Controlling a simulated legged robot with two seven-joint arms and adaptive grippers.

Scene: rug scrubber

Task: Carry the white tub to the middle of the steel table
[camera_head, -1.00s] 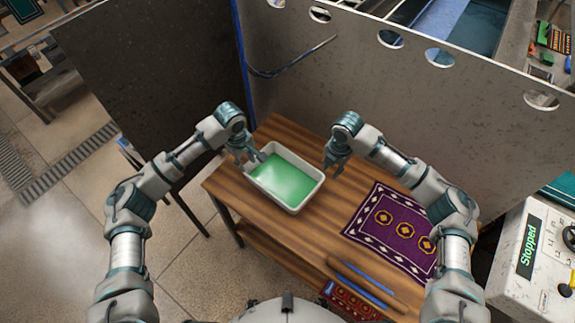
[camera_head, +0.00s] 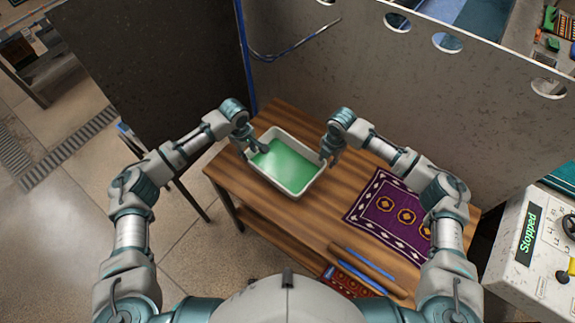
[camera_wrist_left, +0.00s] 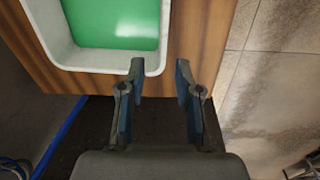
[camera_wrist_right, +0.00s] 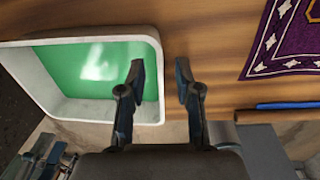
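The white tub (camera_head: 309,185) holds green liquid and sits level on a wooden table (camera_head: 285,225). My left gripper (camera_head: 256,149) is open at the tub's left end. In the left wrist view its fingers (camera_wrist_left: 160,66) are apart, one by the tub's rim (camera_wrist_left: 105,68) and one outside it. My right gripper (camera_head: 328,158) is open at the tub's right end. In the right wrist view one finger is over the green liquid and the other over the wood, with the tub's wall (camera_wrist_right: 157,75) between the fingers (camera_wrist_right: 160,72). I cannot tell whether either gripper touches the tub.
A purple patterned rug (camera_head: 392,215) lies right of the tub, with a brown-and-blue rod-like pair (camera_head: 365,268) in front. A dark panel (camera_head: 165,75) and a grey panel (camera_head: 400,95) stand behind the table. A control box reading "Stopped" (camera_head: 530,235) is at right.

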